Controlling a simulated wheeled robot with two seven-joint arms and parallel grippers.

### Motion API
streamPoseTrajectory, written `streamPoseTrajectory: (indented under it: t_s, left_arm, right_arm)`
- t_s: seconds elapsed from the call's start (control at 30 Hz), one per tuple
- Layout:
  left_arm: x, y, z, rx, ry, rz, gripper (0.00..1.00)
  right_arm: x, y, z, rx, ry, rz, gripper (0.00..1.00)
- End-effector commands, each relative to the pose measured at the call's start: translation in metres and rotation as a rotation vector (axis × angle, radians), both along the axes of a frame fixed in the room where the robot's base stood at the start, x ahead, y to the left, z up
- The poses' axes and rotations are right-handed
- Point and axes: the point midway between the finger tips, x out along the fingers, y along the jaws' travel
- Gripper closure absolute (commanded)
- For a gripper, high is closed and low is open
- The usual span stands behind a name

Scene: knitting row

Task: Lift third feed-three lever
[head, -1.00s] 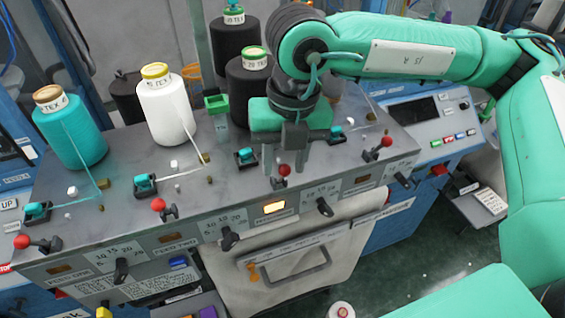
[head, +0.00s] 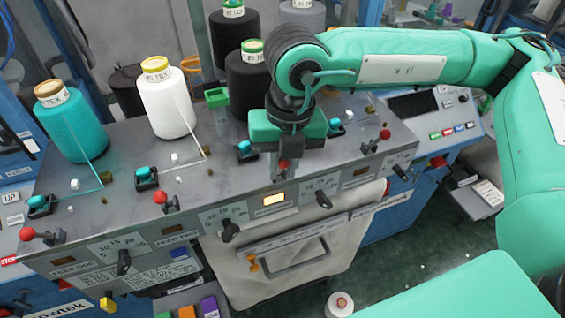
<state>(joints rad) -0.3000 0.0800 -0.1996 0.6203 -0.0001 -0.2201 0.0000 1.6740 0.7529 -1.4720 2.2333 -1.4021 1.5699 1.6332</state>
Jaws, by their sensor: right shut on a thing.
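The third feed lever, with a red ball knob (head: 283,166), stands on the front edge of the grey machine panel (head: 225,185), above a lit amber window. My right gripper (head: 280,170) points down from above and is shut on this lever, its fingers close together at the knob. The fingers partly hide the knob, and the lever's stem is hard to see. Similar red-knobbed levers stand at the far left (head: 27,234), left of centre (head: 160,197) and right (head: 385,134). My left gripper is not in view.
Black knobs, such as one below the gripper (head: 323,200), line the front face. A teal-capped switch (head: 245,148) sits close left of the gripper.

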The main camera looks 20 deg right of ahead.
Motion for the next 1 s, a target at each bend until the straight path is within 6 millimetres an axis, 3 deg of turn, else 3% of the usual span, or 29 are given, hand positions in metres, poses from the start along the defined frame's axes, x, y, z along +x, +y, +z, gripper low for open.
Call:
streamPoseTrajectory:
  t_s: [0.3,0.67,0.7,0.8,1.0]
  left_arm:
    - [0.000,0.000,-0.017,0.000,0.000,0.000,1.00]
    - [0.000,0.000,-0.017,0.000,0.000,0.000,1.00]
    - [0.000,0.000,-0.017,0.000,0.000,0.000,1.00]
    - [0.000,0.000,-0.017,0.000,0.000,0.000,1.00]
    - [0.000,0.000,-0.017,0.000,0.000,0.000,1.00]
  right_arm:
    - [0.010,0.001,0.002,-0.006,0.186,-0.003,1.00]
    - [0.010,0.000,0.004,-0.007,0.217,0.001,1.00]
    - [0.010,0.000,0.004,-0.008,0.216,0.001,0.79]
    - [0.010,0.000,0.004,-0.008,0.216,0.000,0.62]
    - [0.011,0.000,0.004,-0.008,0.215,0.000,0.62]
